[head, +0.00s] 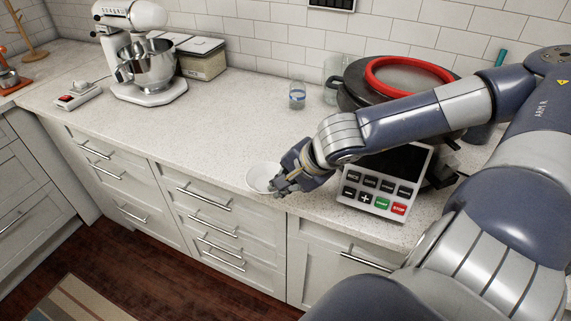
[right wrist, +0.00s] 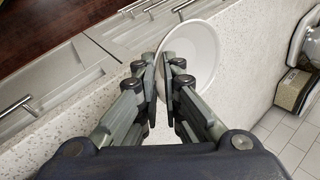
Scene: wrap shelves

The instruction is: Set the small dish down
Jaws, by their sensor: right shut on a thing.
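The small dish (head: 262,177) is white and round. In the head view it is at the front edge of the pale speckled counter (head: 215,130), its right side partly hidden by my right gripper (head: 279,186). In the right wrist view the dish (right wrist: 199,49) is between and beyond the fingertips of my right gripper (right wrist: 163,68), which is shut on its rim. I cannot tell whether the dish touches the counter or is held just above it. My left gripper is not in view.
A device with buttons and a dark screen (head: 384,182) stands right of my gripper. A glass (head: 297,95) and a dark pot with a red ring (head: 408,75) are behind. A stand mixer (head: 143,55) is at the back left. The counter left of the dish is clear.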

